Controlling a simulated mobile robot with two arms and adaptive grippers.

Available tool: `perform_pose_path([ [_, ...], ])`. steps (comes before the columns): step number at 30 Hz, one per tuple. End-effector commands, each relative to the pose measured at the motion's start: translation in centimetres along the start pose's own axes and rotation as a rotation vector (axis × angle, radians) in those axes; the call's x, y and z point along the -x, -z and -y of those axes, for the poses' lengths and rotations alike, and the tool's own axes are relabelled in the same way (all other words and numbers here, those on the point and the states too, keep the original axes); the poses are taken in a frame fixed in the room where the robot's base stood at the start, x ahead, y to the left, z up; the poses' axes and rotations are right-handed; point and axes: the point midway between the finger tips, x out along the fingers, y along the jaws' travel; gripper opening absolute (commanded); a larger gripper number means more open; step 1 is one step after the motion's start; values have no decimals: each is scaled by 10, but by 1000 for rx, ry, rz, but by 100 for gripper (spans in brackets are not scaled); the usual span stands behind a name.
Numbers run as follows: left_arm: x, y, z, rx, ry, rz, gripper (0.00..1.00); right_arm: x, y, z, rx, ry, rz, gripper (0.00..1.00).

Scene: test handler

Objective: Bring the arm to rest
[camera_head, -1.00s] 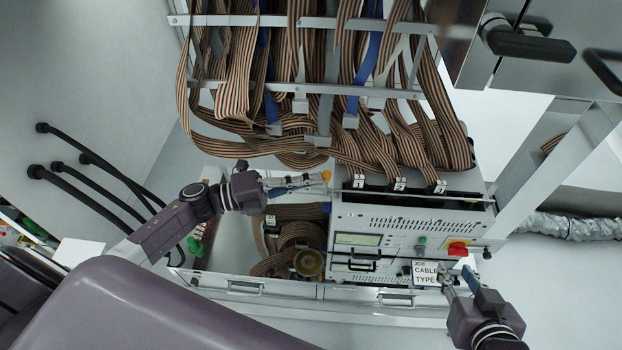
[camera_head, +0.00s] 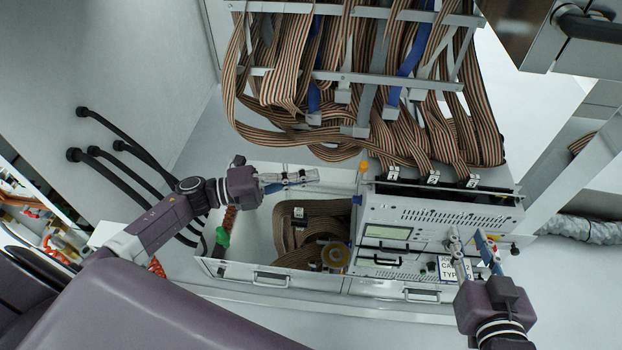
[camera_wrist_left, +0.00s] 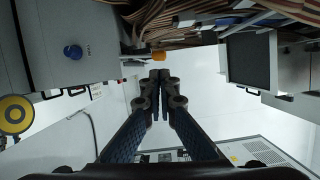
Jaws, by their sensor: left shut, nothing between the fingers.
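My left gripper (camera_head: 316,176) is shut and empty. It points right in the head view, above the open bin and left of the white instrument box (camera_head: 440,212), apart from the orange knob (camera_head: 362,167) on its corner post. The left wrist view shows its two fingers (camera_wrist_left: 158,78) together, with the orange knob (camera_wrist_left: 158,56) just beyond the tips in the picture. My right gripper (camera_head: 468,238) points up at the lower right, its two fingers apart and nothing seen between them. It overlaps the right part of the box front and partly covers the cable-type label (camera_head: 447,268).
Striped ribbon cables (camera_head: 370,110) hang from a metal rack (camera_head: 350,78) above the box. Black hoses (camera_head: 115,135) leave the left wall. Clear floor lies at the lower right.

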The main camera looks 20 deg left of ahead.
Motion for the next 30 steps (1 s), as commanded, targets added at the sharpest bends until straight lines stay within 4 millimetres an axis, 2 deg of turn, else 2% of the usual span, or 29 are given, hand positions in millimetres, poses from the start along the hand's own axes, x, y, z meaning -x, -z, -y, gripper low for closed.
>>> perform_pose_path([
  [20,-1,0,1,8,7,7,0,0,4,0,0,1,-18,28],
  [25,-25,3,18,116,77,113,0,0,4,0,0,1,-18,28],
  [30,-48,3,48,383,196,328,0,0,4,0,0,1,-18,28],
])
